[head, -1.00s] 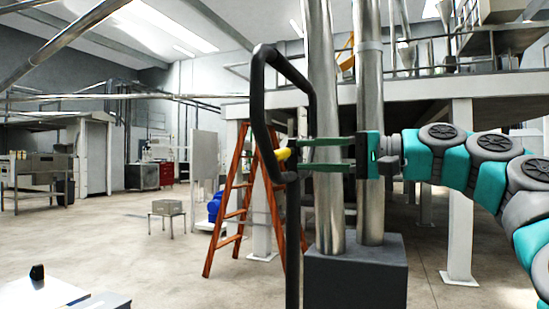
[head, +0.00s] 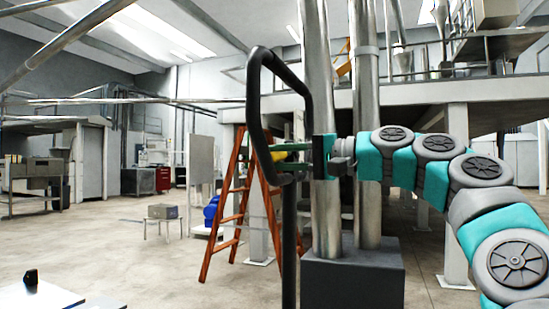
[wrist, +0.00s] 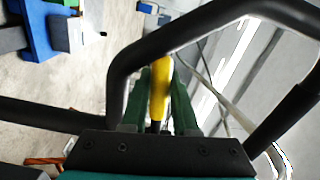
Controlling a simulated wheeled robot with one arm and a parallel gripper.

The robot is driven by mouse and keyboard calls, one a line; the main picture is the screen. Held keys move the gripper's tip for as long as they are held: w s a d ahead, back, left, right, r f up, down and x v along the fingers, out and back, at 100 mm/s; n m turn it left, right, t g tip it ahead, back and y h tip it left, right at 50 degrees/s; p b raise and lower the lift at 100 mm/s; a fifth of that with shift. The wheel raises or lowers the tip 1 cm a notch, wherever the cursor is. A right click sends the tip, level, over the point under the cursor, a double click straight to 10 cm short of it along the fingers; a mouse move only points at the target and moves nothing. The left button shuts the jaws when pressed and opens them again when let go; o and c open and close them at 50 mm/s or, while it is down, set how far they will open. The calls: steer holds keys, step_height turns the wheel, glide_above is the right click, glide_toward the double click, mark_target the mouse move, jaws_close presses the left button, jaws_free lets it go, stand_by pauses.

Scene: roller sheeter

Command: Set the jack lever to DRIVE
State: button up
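The jack lever has a yellow grip (head: 284,156) and sits inside a black tube handle loop (head: 254,110). In the wrist view the yellow grip (wrist: 159,92) points away between my two green fingers, with a thin dark stem below it. My gripper (head: 297,152) reaches the loop from the right. In the wrist view my gripper (wrist: 160,95) has one finger on each side of the grip, very close to it. Whether both fingers press on it cannot be told. The lever's pivot is hidden.
The black loop (wrist: 122,80) frames my fingers closely. Two steel columns on a dark block (head: 352,278) stand just behind. An orange stepladder (head: 232,200) stands behind the handle. The floor to the left is mostly open, with a small box on a stand (head: 163,211).

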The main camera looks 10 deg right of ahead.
jaws_close()
stand_by(0.9)
steer(key=r+m+p, duration=0.1)
steer(key=p, duration=0.2)
steer(key=shift+s+r, duration=0.1)
steer(key=shift+r, duration=0.25)
steer(key=r+m+p, duration=0.1)
steer(key=m+p, duration=0.1)
steer(key=p, duration=0.3)
steer(key=shift+r+p, duration=0.35)
steer(key=shift+r, duration=0.05)
steer(key=shift+d+r+m+p, duration=0.1)
steer(key=shift+r+m+p, duration=0.15)
steer(key=shift+m+p, duration=0.7)
steer(key=shift+f+n, duration=0.1)
steer(key=shift+n, duration=0.15)
steer(key=shift+o, duration=2.2)
jaws_free()
steer(key=shift+d, duration=0.1)
